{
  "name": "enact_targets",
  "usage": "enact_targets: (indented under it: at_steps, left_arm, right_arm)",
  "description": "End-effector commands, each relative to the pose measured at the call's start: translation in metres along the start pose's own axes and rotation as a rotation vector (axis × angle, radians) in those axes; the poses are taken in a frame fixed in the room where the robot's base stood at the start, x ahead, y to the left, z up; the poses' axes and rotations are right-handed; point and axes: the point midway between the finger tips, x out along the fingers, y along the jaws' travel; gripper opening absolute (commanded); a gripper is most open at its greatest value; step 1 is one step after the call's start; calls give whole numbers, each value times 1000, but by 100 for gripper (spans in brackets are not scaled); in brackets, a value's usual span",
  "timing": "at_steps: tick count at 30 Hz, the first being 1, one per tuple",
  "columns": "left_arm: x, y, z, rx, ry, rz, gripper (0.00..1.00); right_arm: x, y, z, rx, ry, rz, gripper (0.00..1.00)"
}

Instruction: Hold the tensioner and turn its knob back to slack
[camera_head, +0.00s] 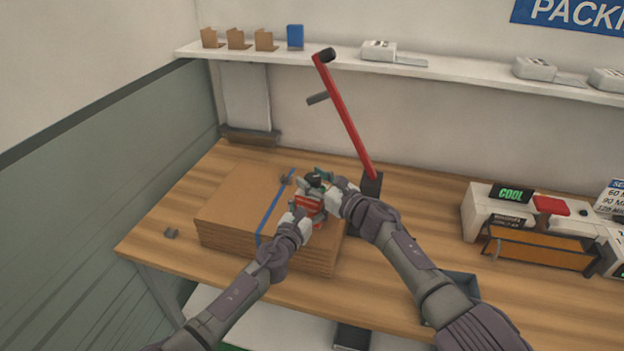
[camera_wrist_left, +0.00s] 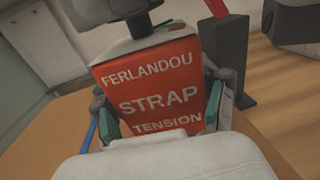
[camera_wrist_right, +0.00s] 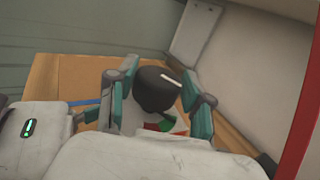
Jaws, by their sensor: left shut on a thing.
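The strap tensioner (camera_head: 308,205) is a red block on the stack of flat cardboard (camera_head: 235,205). Its red face reads "FERLANDOU STRAP TENSION" in the left wrist view (camera_wrist_left: 152,92). My left gripper (camera_head: 304,208) is shut on the tensioner, with a finger on each side. The dark knob (camera_wrist_right: 157,88) has a white mark and sits on top of the tensioner, above a small patch of green and red. My right gripper (camera_wrist_right: 158,108) is open around the knob, one finger on each side. Whether the fingers touch the knob is hard to tell.
A blue strap (camera_head: 272,208) crosses the cardboard. A red lever (camera_head: 345,115) on a dark post (camera_head: 371,188) rises just behind my right gripper. A white machine (camera_head: 485,210) with a "COOL" display stands on the right. The wooden bench (camera_head: 415,200) is partly clear between them.

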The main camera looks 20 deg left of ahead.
Motion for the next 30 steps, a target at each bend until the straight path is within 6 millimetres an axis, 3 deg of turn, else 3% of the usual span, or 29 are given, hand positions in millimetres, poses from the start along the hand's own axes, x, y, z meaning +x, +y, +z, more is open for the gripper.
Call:
enact_targets:
  at_steps: [3,17,23,30]
  left_arm:
    - [1,0,4,0,-6,1,3]
    - [1,1,4,-1,-6,2,3]
    - [1,1,4,-1,-6,2,3]
    - [1,1,4,-1,-6,2,3]
  right_arm:
    - [0,0,0,0,0,1,70]
    - [-8,-2,-1,-3,1,0,70]
    - [-30,0,-1,-2,0,2,70]
    - [-74,-1,-2,-3,2,0,70]
